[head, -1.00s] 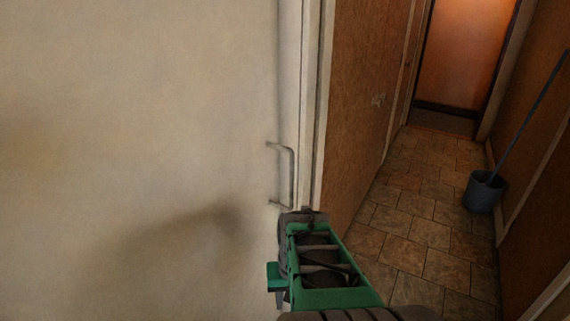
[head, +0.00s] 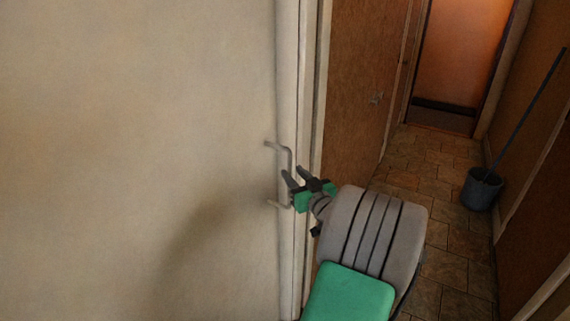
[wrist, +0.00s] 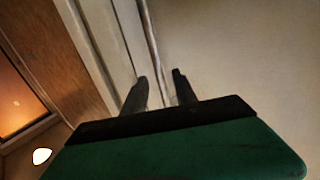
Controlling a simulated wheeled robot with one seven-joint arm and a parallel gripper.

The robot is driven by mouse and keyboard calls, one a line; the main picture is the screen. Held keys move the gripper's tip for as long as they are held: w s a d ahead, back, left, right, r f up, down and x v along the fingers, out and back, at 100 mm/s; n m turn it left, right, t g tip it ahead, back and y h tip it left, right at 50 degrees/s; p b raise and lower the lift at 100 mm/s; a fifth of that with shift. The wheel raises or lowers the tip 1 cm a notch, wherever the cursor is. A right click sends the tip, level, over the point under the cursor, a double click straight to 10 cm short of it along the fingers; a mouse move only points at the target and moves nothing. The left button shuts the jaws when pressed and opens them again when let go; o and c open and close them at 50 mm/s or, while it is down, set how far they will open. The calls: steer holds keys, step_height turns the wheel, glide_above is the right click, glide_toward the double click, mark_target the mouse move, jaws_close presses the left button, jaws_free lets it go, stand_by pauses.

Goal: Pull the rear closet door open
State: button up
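The cream closet door (head: 140,150) fills the left of the head view and looks shut against its frame. Its grey bar handle (head: 289,158) stands upright near the door's right edge. My gripper (head: 293,172) is at the lower half of the handle, fingers pointing toward the door. In the wrist view the two dark fingers (wrist: 158,82) are spread apart, with the door (wrist: 240,60) beyond them. A thin grey upright strip shows between them; I cannot tell if it is the handle bar. The fingers hide part of the handle.
A tiled corridor (head: 425,195) runs back on the right to an orange-lit doorway (head: 460,55). A brown wooden panel (head: 350,105) adjoins the white door frame.

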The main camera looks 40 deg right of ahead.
steer(key=p+x, duration=0.1)
steer(key=x, duration=0.5)
steer(key=shift+w+p, duration=0.1)
steer(key=shift+p, duration=0.2)
steer(key=shift+c, duration=0.4)
jaws_close()
stand_by(0.6)
